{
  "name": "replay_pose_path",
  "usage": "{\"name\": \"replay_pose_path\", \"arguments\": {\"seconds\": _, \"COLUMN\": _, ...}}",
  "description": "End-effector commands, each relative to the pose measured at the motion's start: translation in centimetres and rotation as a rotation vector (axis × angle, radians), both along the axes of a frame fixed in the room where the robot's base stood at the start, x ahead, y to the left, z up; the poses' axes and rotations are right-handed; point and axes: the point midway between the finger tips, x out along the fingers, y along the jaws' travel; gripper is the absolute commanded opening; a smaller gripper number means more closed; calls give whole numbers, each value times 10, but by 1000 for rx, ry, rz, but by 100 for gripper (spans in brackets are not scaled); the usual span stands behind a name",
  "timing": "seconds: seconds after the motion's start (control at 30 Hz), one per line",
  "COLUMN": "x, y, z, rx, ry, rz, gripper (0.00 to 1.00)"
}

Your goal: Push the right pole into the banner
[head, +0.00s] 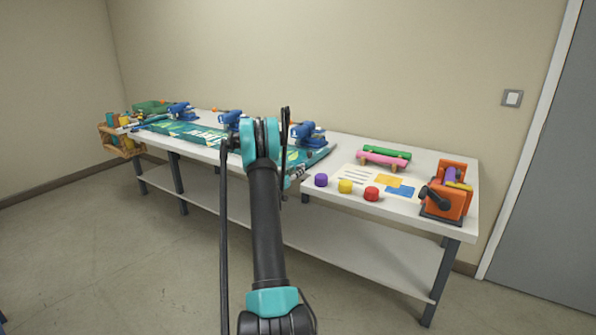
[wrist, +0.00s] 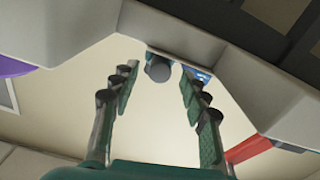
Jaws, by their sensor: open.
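The teal-green banner (head: 190,132) lies along the left part of the long table, its right end partly behind my arm. In the wrist view a round dark grey end (wrist: 158,70), which looks like the right pole's, shows end-on between my fingertips. My gripper (wrist: 158,80) is open, with one finger on each side of that end. I cannot tell whether either finger touches it. How far the pole is inside the banner is hidden. In the head view my gripper is mostly hidden by my arm near the banner's right end.
Blue clamp-like tools (head: 308,133) stand along the banner's back edge. Purple (head: 321,180), yellow (head: 345,186) and red (head: 371,193) caps sit near the table's front edge (head: 405,217). An orange machine (head: 449,190) is at the right end. A wooden crate (head: 121,141) is far left.

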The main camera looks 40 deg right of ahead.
Motion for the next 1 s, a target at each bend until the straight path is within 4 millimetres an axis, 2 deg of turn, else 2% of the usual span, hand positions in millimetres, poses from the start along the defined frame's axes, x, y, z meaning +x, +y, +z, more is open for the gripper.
{"name": "replay_pose_path", "arguments": {"seconds": 0.03, "x": -3, "y": 12, "z": 0, "rx": 0, "ry": 0, "rz": 4, "gripper": 45}}
{"name": "replay_pose_path", "arguments": {"seconds": 0.2, "x": -16, "y": 44, "z": 0, "rx": 0, "ry": 0, "rz": 4, "gripper": 45}}
{"name": "replay_pose_path", "arguments": {"seconds": 0.4, "x": -29, "y": 72, "z": 0, "rx": 0, "ry": 0, "rz": 2, "gripper": 45}}
{"name": "replay_pose_path", "arguments": {"seconds": 0.6, "x": -34, "y": 83, "z": 0, "rx": 0, "ry": 0, "rz": 1, "gripper": 45}}
{"name": "replay_pose_path", "arguments": {"seconds": 1.0, "x": -34, "y": 84, "z": 0, "rx": 0, "ry": 0, "rz": 1, "gripper": 45}}
